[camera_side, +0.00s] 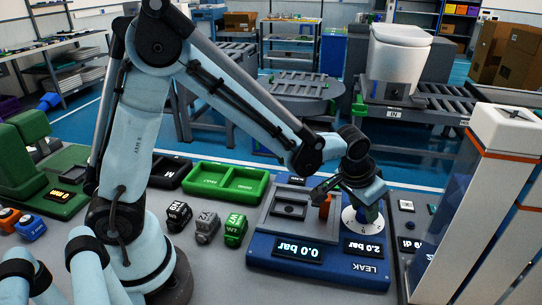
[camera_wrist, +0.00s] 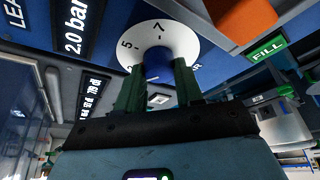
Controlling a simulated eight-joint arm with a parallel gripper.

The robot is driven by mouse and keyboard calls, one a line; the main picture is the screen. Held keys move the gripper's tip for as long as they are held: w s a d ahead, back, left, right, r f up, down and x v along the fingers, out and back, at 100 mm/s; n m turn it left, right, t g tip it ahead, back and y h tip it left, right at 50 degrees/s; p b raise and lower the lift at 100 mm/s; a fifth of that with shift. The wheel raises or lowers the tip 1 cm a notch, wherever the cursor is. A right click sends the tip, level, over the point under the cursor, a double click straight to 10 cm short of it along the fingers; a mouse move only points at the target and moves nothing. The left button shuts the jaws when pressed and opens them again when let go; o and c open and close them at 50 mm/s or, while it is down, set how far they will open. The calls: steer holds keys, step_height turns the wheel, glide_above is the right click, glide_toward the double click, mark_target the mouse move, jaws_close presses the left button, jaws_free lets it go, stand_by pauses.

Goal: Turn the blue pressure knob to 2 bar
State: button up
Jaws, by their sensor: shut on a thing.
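The blue pressure knob (camera_side: 370,214) sits on a white dial (camera_side: 350,222) at the right of the blue leak-test unit (camera_side: 262,250). My gripper (camera_side: 367,203) reaches down over it from above. In the wrist view the two green fingers of my gripper (camera_wrist: 158,80) are shut on the blue knob (camera_wrist: 157,62), one on each side. The white dial (camera_wrist: 180,38) shows 5 and 7 there; the rest is partly hidden. The display beside the knob (camera_side: 364,248) reads 2.0 bar. The other display (camera_side: 295,249) reads 0.0 bar.
An orange part (camera_side: 325,207) stands close left of the knob, beside a grey fixture (camera_side: 289,208). A tall white-and-orange housing (camera_side: 492,180) stands to the right. Green trays (camera_side: 243,184) and several small labelled blocks (camera_side: 235,229) lie to the left.

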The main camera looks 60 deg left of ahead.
steer(key=shift+n, duration=0.3)
steer(key=o, duration=1)
steer(key=shift+r, duration=0.1)
steer(key=v, duration=1.2)
steer(key=shift+d, duration=0.15)
steer(key=s+a+t, duration=0.1)
steer(key=s+a, duration=0.2)
steer(key=s+a+f, duration=0.1)
steer(key=s+a, duration=0.2)
steer(key=s, duration=0.1)
steer(key=s+a+t, duration=0.1)
steer(key=s+a, duration=0.2)
steer(key=s, duration=0.1)
steer(key=shift+a+f+t, duration=0.1)
steer(key=shift+f+t, duration=0.2)
steer(key=shift+f, duration=0.1)
